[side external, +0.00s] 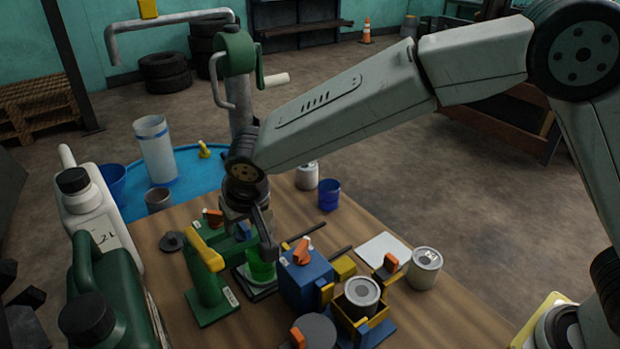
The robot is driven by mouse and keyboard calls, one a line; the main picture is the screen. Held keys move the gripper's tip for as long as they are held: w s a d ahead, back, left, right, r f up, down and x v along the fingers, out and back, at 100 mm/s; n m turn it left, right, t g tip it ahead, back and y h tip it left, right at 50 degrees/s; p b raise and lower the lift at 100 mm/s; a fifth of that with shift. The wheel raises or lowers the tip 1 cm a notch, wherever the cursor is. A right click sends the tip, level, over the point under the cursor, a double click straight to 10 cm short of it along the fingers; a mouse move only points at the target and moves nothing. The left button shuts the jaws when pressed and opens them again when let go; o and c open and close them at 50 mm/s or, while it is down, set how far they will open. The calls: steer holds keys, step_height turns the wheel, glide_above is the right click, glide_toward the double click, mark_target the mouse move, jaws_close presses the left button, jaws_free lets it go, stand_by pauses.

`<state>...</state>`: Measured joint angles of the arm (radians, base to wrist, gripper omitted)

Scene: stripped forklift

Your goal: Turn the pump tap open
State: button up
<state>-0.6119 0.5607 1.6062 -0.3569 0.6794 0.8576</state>
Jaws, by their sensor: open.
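I cannot tell for certain which part is the pump tap. A green fixture with a yellow lever (204,249) stands on the wooden table. A blue block beside it carries an orange tap handle (303,251), and another orange handle (215,217) shows behind the yellow lever. A green hand pump (237,54) is mounted on the blue drum (190,168). My gripper (257,228) is open and points down over the table, above or beside a clear container with green contents (262,266). The arm hides part of the fixture, and I cannot tell whether the fingers touch anything.
White (103,222) and dark green (105,292) jugs stand at the table's left edge. Cans (424,267), a blue cup (329,194) and a can in a yellow holder (361,297) crowd the table. A white sheet (384,250) lies at the right.

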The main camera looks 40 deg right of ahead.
jaws_close()
steer(key=shift+n, duration=0.6)
steer(key=shift+d+n+y, duration=0.1)
steer(key=shift+n+y, duration=0.7)
steer(key=shift+n, duration=0.8)
steer(key=shift+w+n+g+y, duration=0.1)
steer(key=shift+n+g+y, duration=0.25)
steer(key=shift+n, duration=0.8)
steer(key=shift+n+g+y, duration=0.25)
steer(key=shift+n+y, duration=0.2)
steer(key=shift+n, duration=0.7)
steer(key=n+g+y, duration=0.1)
steer(key=n, duration=0.3)
steer(key=shift+d, duration=0.1)
steer(key=shift+w+n+g, duration=0.1)
steer(key=shift+n+g, duration=1)
steer(key=shift+n, duration=1.4)
